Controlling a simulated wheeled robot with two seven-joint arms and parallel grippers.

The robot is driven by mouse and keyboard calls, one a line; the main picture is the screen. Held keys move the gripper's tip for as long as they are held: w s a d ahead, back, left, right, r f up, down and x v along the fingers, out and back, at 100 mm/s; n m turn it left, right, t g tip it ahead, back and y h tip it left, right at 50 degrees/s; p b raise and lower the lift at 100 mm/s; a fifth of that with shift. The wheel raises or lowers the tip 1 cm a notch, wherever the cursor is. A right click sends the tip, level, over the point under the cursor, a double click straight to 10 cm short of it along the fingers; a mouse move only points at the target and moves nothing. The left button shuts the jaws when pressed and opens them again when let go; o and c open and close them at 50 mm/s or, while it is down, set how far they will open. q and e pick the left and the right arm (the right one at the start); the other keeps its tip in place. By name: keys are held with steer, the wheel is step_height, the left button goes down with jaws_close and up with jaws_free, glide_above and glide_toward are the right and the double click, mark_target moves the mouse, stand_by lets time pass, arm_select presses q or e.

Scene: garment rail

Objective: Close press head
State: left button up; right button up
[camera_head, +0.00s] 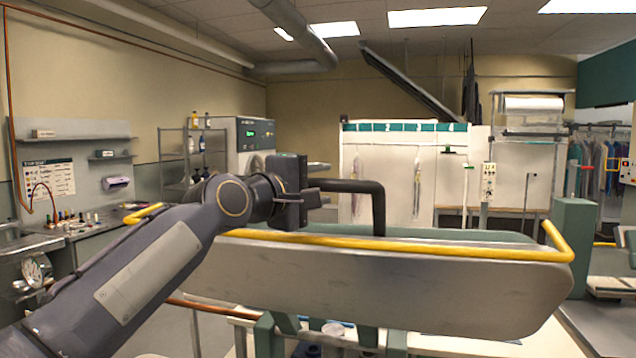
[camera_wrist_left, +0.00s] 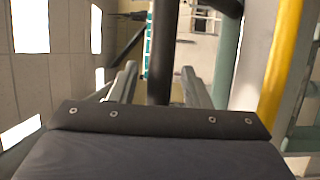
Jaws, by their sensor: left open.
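The press head (camera_head: 390,285) is a long, grey slab across the middle of the head view, with a yellow rail (camera_head: 400,247) along its upper edge. A dark bent handle (camera_head: 377,205) rises above it. My left gripper (camera_head: 318,190) is at the free, left end of the handle's horizontal part. In the left wrist view, the handle (camera_wrist_left: 161,50) runs between the two grey fingers (camera_wrist_left: 160,88), which are apart. I cannot tell whether they touch it. The yellow rail also shows there (camera_wrist_left: 283,60). My right gripper is not in view.
A green post (camera_head: 573,250) stands right of the press head. A copper pipe (camera_head: 215,309) runs low in front. A bench (camera_head: 75,235) with bottles and a dial is at the left. Shelves (camera_head: 192,160) and a white cabinet (camera_head: 400,175) stand behind. Hanging garments are at the right.

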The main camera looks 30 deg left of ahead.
arm_select(q)
jaws_close()
stand_by(0.3)
